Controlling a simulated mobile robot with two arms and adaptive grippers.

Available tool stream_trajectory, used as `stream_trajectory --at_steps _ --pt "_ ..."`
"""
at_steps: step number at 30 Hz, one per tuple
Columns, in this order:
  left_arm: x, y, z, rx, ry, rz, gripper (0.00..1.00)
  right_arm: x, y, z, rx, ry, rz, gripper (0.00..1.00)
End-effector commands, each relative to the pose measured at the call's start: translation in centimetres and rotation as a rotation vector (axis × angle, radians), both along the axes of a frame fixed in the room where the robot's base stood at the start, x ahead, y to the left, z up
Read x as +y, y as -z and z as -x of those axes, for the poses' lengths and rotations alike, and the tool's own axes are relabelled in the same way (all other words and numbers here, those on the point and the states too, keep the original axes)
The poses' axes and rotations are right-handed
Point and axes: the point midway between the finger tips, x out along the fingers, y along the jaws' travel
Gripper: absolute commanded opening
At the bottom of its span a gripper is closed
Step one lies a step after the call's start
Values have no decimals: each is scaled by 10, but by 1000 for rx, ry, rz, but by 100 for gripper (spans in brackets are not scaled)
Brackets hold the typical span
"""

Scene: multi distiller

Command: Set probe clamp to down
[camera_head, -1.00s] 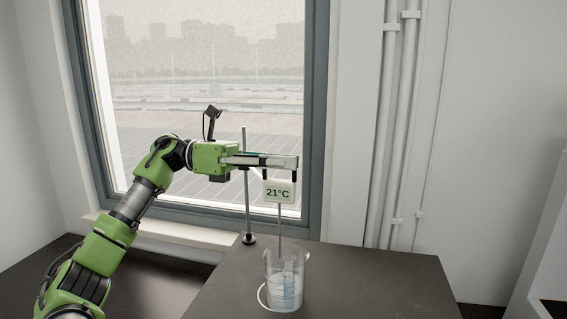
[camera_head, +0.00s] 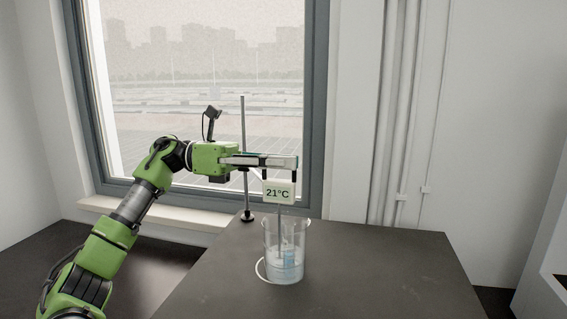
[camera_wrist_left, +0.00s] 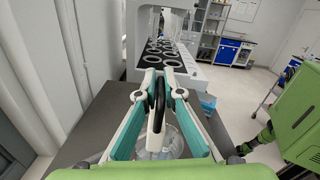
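The probe clamp is a dark arm on the thin upright stand rod (camera_head: 243,120); my left gripper (camera_head: 285,162) largely hides it in the head view. In the left wrist view the black clamp part (camera_wrist_left: 157,102) lies between the teal-padded fingers of my left gripper (camera_wrist_left: 160,78), which is shut on it. A white display (camera_head: 279,192) reading 21°C hangs below the gripper. Its thin probe reaches down into the clear beaker (camera_head: 297,236), which holds some liquid. The display is a little above the beaker's rim. My right gripper is not in view.
The beaker and stand base (camera_head: 247,216) stand on a dark table (camera_head: 380,275) beside a window. Free tabletop lies right of the beaker. Wall pipes (camera_head: 400,110) run behind. The wrist view shows a white rack with round holes (camera_wrist_left: 160,52) beyond the fingers.

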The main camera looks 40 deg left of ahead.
Motion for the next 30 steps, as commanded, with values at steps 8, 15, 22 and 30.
stream_trajectory --at_steps 8,15,22,30 --pt "-2 5 0 10 7 -6 23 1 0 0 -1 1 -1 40" --pt "6 4 3 8 3 -4 23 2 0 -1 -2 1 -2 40" --pt "44 4 24 9 1 -3 23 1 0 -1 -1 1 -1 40" --pt "89 4 50 8 4 -5 23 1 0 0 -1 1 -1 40"
